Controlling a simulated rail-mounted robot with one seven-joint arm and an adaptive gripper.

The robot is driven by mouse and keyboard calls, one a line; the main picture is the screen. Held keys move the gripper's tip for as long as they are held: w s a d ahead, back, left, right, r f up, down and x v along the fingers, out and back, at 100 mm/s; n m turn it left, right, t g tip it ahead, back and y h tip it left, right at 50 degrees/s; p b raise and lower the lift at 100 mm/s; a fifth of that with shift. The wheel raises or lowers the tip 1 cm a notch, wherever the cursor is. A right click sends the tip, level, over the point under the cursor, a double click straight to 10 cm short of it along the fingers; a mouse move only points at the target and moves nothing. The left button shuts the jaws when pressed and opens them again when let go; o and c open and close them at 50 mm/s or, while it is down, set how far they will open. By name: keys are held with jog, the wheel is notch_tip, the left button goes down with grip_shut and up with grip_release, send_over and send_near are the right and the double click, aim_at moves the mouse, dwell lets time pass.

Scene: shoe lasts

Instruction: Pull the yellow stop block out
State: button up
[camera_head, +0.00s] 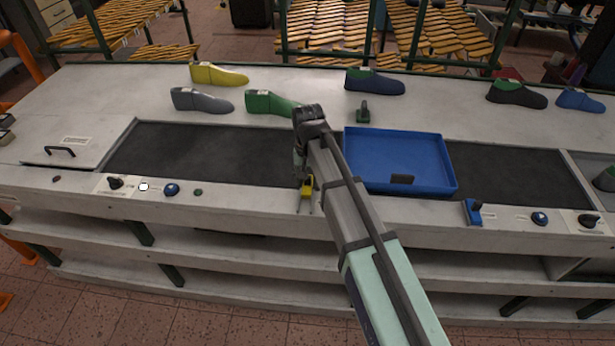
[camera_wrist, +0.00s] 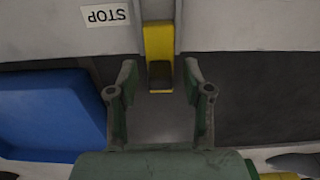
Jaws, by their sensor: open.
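The yellow stop block (camera_head: 307,183) sits at the front edge of the conveyor bench, left of the blue tray. In the wrist view the yellow stop block (camera_wrist: 159,45) is at the top middle, upright between two grey edges, with a dark recess at its lower end. My gripper (camera_wrist: 159,76) is open and empty. Its two fingers point at the block's lower end, one to each side, with visible room between each finger and the block. In the head view my arm hides most of my gripper.
A blue tray (camera_head: 397,187) lies on the dark belt (camera_head: 210,152), right of my arm. A STOP label (camera_wrist: 105,15) is beside the block. Several shoe lasts, including a green one (camera_head: 270,103), stand on the bench behind. Knobs and a blue lever (camera_head: 473,212) line the front edge.

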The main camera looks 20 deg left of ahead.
aim_at(306, 203)
grip_shut()
jog(key=shift+s+d, duration=0.2)
jog(key=shift+s, duration=0.7)
jog(key=shift+s+d, duration=0.15)
jog(key=shift+s, duration=0.75)
jog(key=shift+s+d, duration=0.2)
jog(key=shift+s, duration=0.7)
jog(key=shift+f, duration=0.1)
grip_release()
